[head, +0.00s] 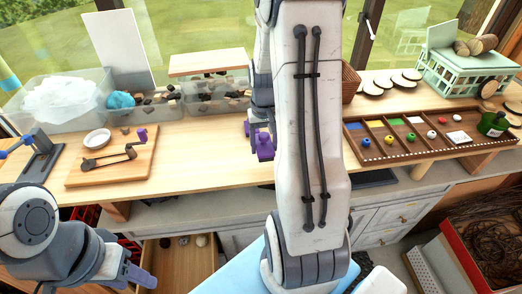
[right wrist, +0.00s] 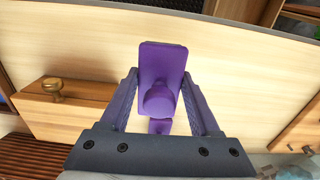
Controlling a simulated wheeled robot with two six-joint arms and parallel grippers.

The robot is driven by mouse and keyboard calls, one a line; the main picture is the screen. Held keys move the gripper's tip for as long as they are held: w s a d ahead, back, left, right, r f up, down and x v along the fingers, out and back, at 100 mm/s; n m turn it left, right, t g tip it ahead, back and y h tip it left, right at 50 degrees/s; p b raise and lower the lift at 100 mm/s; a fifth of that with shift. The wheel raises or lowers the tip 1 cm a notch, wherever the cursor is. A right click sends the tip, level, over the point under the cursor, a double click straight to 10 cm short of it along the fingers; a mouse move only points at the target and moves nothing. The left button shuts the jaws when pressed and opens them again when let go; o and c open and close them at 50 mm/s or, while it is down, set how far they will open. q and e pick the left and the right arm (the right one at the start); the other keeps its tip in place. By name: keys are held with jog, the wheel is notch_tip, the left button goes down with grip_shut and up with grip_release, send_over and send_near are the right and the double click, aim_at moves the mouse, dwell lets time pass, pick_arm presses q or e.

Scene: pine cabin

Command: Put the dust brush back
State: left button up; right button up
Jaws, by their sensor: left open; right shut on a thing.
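The dust brush is a purple thing with a flat rectangular block and a rounded knob (right wrist: 160,98); no bristles show. My right gripper (right wrist: 160,112) is shut on it, with a finger on each side. In the head view the brush (head: 264,147) is held above the front part of the workbench, partly hidden by my right arm. My left gripper (head: 143,277) is at the lower left, open and empty, beside an open drawer (head: 180,268) with a few small things inside.
A wooden board (head: 112,158) with a purple-handled crank tool lies on the left of the bench (head: 215,150). Clear bins (head: 62,100) stand behind it. A compartment tray (head: 430,133) with coloured pieces lies on the right. The bench middle is mostly clear.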

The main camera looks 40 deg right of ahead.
jog(key=shift+w+a+f, duration=0.25)
jog(key=shift+w+f, duration=0.2)
jog(key=shift+w, duration=0.05)
notch_tip(320, 180, down, 3)
jog(key=shift+f+p, duration=0.15)
jog(key=shift+p, duration=0.5)
jog(key=shift+f, duration=0.25)
jog(key=shift+f, duration=0.3)
jog(key=o, duration=1.2)
jog(key=shift+r, duration=0.1)
